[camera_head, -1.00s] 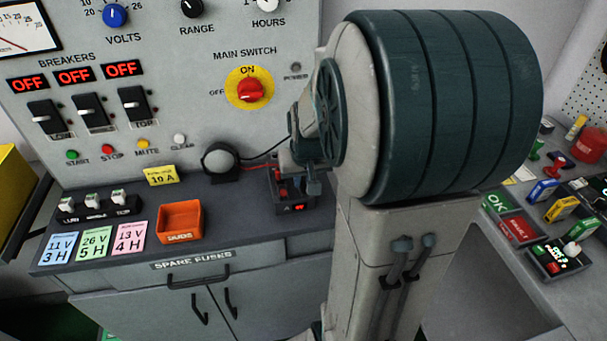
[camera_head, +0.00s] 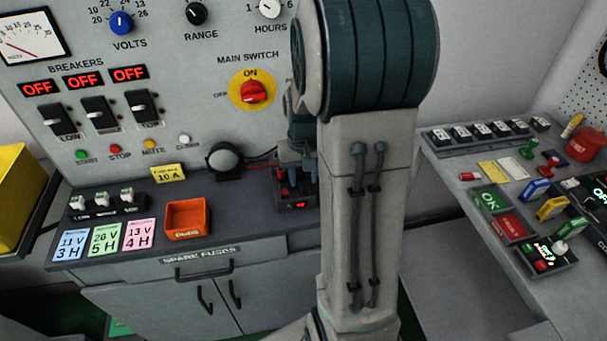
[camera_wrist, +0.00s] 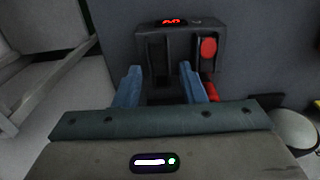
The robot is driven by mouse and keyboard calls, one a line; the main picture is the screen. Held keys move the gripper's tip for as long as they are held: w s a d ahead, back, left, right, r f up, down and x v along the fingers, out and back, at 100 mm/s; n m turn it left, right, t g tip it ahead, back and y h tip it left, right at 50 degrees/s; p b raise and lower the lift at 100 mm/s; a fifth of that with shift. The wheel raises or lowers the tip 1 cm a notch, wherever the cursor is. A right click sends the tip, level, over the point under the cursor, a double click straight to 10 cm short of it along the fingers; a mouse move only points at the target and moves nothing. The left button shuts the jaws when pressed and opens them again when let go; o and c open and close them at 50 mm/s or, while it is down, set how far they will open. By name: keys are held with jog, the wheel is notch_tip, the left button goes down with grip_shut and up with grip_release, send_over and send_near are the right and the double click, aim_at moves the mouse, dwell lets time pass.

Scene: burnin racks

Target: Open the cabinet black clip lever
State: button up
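A small dark clip box (camera_head: 296,203) with a red lit display stands on the cabinet top, behind my arm. It also shows in the wrist view (camera_wrist: 222,38), with a red round part on its right and a dark upright part, apparently the black clip lever (camera_wrist: 159,54), left of centre. My gripper (camera_wrist: 160,72) has its two blue-grey fingers apart, pointing at the box, with the dark part between their tips. I cannot tell whether they touch it. In the head view my gripper (camera_head: 298,168) is over the box and partly hidden by my arm.
Red and black cables run behind. The breaker panel (camera_head: 190,90) rises at the back. A side bench (camera_head: 480,165) with switches is at right.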

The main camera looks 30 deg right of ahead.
aim_at(304, 183)
notch_tip(304, 183, up, 14)
jog(key=shift+s, duration=0.2)
dwell(0.4)
jog(key=shift+a+f, duration=0.1)
dwell(0.4)
